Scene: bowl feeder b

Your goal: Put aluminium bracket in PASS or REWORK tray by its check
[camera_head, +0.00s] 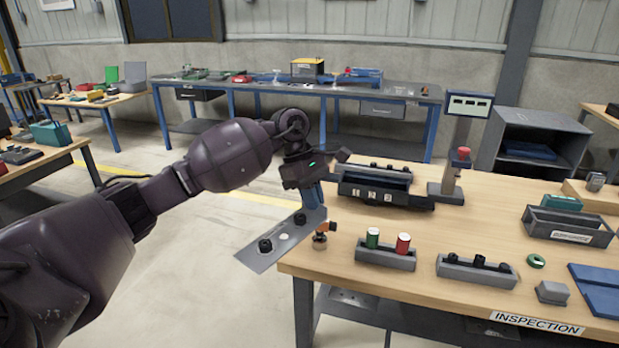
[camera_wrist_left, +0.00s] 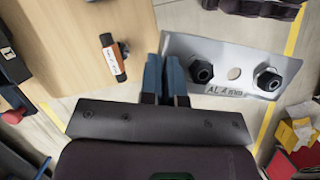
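The aluminium bracket (camera_head: 286,247) is a flat grey plate with two black bolts or nuts and a hole between them. My right gripper is out of view.
A holder (camera_head: 386,257) with green and red cylinders and another holder (camera_head: 477,272) with black parts sit near the front. A post with a display (camera_head: 469,105) stands behind. The bench middle is clear.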

